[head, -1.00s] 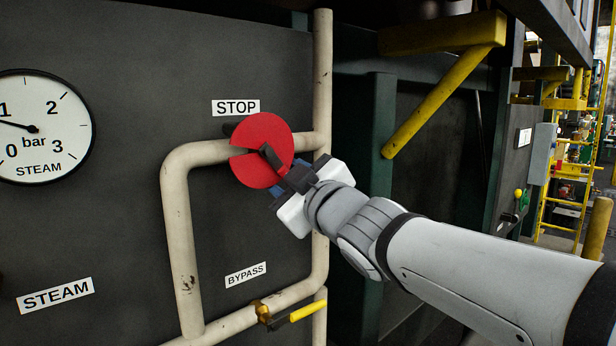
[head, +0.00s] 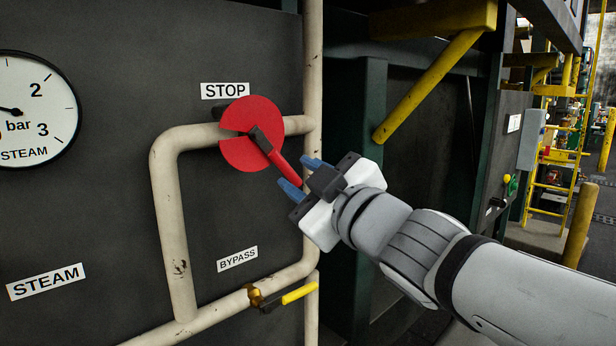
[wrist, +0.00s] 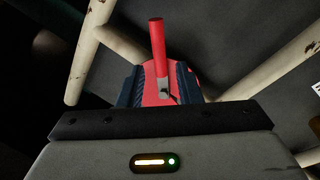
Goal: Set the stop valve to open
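The stop valve sits on the pale upper pipe under the STOP label (head: 225,91). It has a red disc (head: 250,112) with a notch at its left and a red lever (head: 282,164) on a dark hub. In the head view the lever slants down to the right, oblique to the pipe. My gripper (head: 297,174) is open, its blue fingers around the lever's outer end in that view. In the wrist view the red lever (wrist: 157,45) shows between the spread fingers (wrist: 159,85), with gaps on both sides. Contact is not visible.
Below is the BYPASS label (head: 237,259) and a yellow-handled bypass valve (head: 299,293) on the lower pipe (head: 215,325). A steam gauge (head: 30,110) is at left. A yellow brace (head: 432,92) and dark green post (head: 366,130) stand to the right.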

